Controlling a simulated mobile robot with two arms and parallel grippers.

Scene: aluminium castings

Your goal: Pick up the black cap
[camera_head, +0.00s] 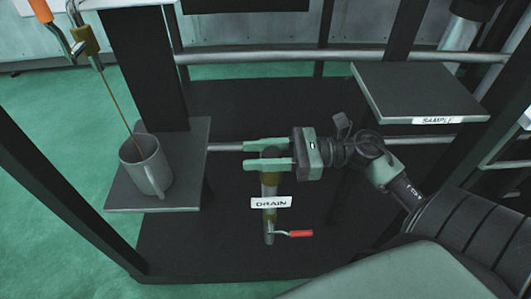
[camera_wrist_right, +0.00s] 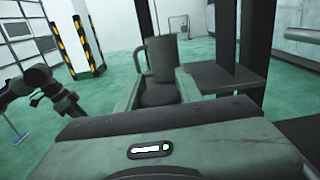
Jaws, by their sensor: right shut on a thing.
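In the head view my right gripper (camera_head: 268,154) reaches in from the right, its pale green fingers level above the drain pipe (camera_head: 269,185). It is shut on the black cap (camera_head: 271,153), of which a small dark part shows between the fingers. In the right wrist view the cap (camera_wrist_right: 158,94) is a dark round piece between the fingers (camera_wrist_right: 160,88). I cannot tell whether it still touches the pipe's top. My left gripper is not seen; a dark arm at the left of the wrist view seems to be mine.
A grey mug (camera_head: 146,165) stands on a small shelf (camera_head: 190,190) at left, with a thin brown stream falling into it. The DRAIN label (camera_head: 271,202) and a red-handled valve (camera_head: 299,233) are below the gripper. A SAMPLE shelf (camera_head: 420,85) at right is empty. Dark frame posts surround this.

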